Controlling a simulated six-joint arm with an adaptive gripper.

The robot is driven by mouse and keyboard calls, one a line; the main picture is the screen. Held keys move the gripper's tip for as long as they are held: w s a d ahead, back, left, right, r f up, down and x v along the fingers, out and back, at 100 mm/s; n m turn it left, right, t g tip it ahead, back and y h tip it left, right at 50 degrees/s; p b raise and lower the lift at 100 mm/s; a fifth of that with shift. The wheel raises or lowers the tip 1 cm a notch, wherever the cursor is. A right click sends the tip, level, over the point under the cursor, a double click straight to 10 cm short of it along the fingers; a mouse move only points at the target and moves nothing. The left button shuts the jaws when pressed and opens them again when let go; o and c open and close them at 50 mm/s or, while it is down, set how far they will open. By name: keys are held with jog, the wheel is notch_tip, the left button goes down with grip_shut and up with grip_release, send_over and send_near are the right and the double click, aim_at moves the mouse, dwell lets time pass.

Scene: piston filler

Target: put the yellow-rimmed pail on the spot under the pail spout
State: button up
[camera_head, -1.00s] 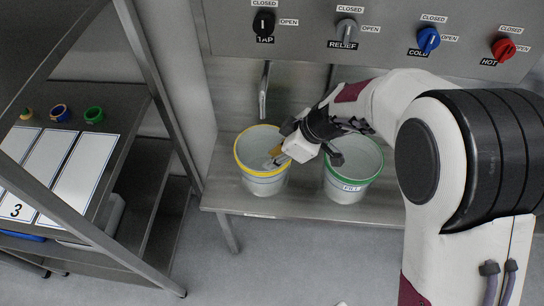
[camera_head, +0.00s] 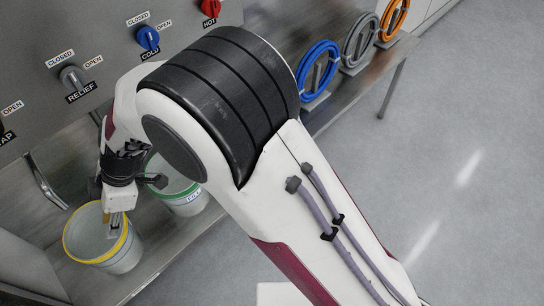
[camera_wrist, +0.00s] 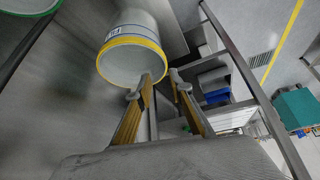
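The yellow-rimmed pail (camera_head: 82,258) stands upright on the metal bench, at the lower left of the head view. It also shows in the wrist view (camera_wrist: 132,20), its yellow rim toward my fingers. A bent metal spout pipe (camera_head: 45,184) hangs from the panel behind it; the spot beneath is not clearly visible. My gripper (camera_head: 116,222) is at the pail's rim. In the wrist view my gripper (camera_wrist: 162,84) has its fingers apart, one overlapping the rim's opening and one outside it. I cannot tell whether either finger touches the wall.
A green-rimmed pail (camera_head: 190,203) stands to the right on the bench, close to my arm. The panel behind carries a grey relief knob (camera_head: 73,77), blue cold knob (camera_head: 148,38) and red hot knob (camera_head: 210,8).

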jog(key=w+d+r+m+t, duration=0.1)
jog(key=w+d+r+m, duration=0.2)
jog(key=d+r, duration=0.45)
jog(key=w+d+r+m+t, duration=0.2)
jog(key=w+d+r+m, duration=0.15)
jog(key=d, duration=0.65)
jog(key=w+d+r+m+t, duration=0.1)
jog(key=w+d+r+m, duration=0.1)
jog(key=d+r+m, duration=0.5)
jog(key=s+d+r+m+t+h, duration=0.1)
jog(key=s+d+m, duration=0.2)
jog(key=d, duration=0.6)
jog(key=s+d+r+m+t+h, duration=0.1)
jog(key=s+d+m+t+h, duration=0.1)
jog(key=d, duration=0.8)
jog(key=s+d+m+t+h, duration=0.1)
jog(key=s+d+m+h, duration=0.1)
jog(key=s+d+m, duration=0.3)
jog(key=d, duration=0.4)
jog(key=shift+s+d+r, duration=0.3)
jog(key=shift+d+r, duration=0.1)
